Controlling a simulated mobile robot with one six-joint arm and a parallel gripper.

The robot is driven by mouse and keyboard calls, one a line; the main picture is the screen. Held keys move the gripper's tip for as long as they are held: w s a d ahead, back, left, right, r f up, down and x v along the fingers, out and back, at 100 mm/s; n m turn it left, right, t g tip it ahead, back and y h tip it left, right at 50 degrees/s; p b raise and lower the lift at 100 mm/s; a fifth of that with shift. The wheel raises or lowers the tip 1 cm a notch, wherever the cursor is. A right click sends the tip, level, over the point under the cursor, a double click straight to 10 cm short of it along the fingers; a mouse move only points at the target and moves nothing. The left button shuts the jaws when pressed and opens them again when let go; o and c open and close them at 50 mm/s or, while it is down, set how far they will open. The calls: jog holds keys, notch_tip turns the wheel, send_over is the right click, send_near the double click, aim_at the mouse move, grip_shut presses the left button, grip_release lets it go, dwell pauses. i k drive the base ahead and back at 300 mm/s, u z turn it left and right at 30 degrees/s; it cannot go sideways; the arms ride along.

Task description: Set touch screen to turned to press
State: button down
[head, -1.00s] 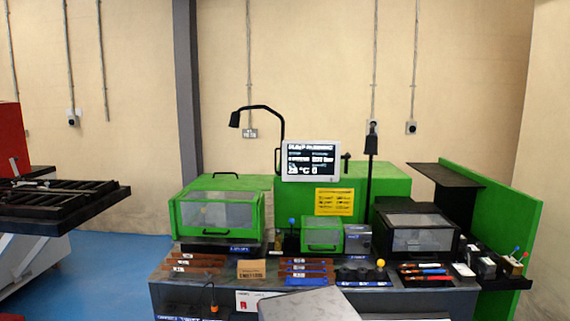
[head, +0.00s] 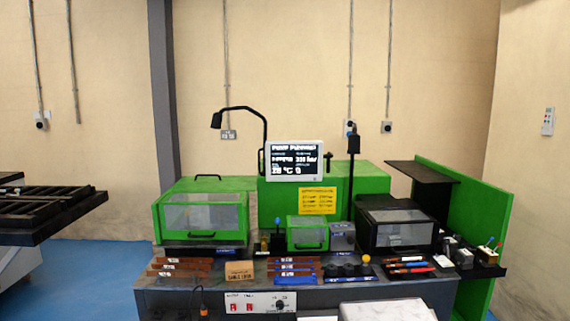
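The touch screen (head: 294,160) is a white-framed panel with a dark display and white text, including a reading in °C. It stands above the middle of the green busbar bender (head: 340,183) and faces roughly toward me. A dark bracket shows at its right side. My gripper is not in view.
A grey bench (head: 180,299) carries the green-framed guard box (head: 204,212), a smaller green box (head: 307,233), a dark box (head: 396,228) and several bars (head: 294,267). A black lamp (head: 240,110) arches left of the screen. A dark rack (head: 50,208) stands at far left, with blue floor between.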

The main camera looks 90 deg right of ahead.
aim_at(286, 160)
jog(key=z, duration=0.55)
jog(key=k, duration=0.25)
jog(key=z, duration=2.45)
jog(key=k, duration=0.65)
jog(key=u, duration=0.3)
jog(key=i, duration=0.85)
jog(key=u, duration=0.1)
